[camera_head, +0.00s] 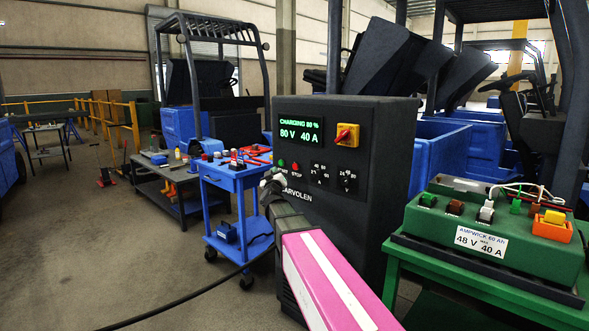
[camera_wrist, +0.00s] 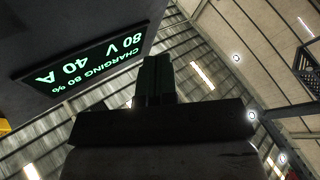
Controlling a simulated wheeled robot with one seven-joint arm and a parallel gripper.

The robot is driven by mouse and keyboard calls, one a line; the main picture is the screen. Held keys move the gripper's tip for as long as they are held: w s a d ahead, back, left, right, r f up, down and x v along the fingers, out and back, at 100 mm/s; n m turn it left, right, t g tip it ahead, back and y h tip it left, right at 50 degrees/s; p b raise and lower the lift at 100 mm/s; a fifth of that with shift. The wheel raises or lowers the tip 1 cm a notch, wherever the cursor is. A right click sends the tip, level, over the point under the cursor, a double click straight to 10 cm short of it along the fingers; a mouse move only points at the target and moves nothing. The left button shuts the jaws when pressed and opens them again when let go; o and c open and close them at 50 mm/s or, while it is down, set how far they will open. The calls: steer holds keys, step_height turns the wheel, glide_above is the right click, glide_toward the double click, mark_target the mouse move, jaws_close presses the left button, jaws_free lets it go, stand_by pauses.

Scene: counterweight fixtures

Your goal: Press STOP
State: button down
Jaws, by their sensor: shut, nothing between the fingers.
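The dark charger cabinet (camera_head: 345,215) stands at the centre; its screen (camera_head: 300,131) reads CHARGING 80 %, 80 V 40 A. The red STOP button (camera_head: 296,168) is on its front below the screen, beside a green button (camera_head: 282,163). My gripper (camera_head: 269,184) is in front of the cabinet, low and left of the STOP button, apart from it in the picture; the depth gap is unclear. In the wrist view my shut, empty fingers (camera_wrist: 155,80) point up, with the screen (camera_wrist: 85,62) upside down at upper left. The STOP button is not visible there.
A yellow-and-red rotary switch (camera_head: 347,135) and two black knobs (camera_head: 347,178) are right of the buttons. A green battery unit (camera_head: 480,235) sits on a green stand at right. A blue cart (camera_head: 238,180) stands left of the cabinet. A black cable (camera_head: 190,299) crosses the floor.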

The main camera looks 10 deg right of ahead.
steer(key=shift+w+d, duration=0.85)
steer(key=shift+d, duration=0.3)
steer(key=shift+w+d, duration=0.8)
steer(key=shift+d, duration=0.3)
steer(key=shift+w+d, duration=0.85)
steer(key=shift+d, duration=0.3)
steer(key=shift+w+d, duration=0.1)
steer(key=shift+w+d, duration=0.15)
steer(key=shift+d, duration=0.1)
steer(key=shift+w+d, duration=0.3)
steer(key=shift+d, duration=0.15)
stand_by(0.7)
steer(key=shift+a, duration=0.1)
steer(key=shift+s+a, duration=0.55)
steer(key=shift+a, duration=0.15)
steer(key=shift+s+a, duration=0.75)
steer(key=shift+a, duration=0.25)
steer(key=shift+s+a, duration=0.75)
steer(key=shift+a, duration=0.25)
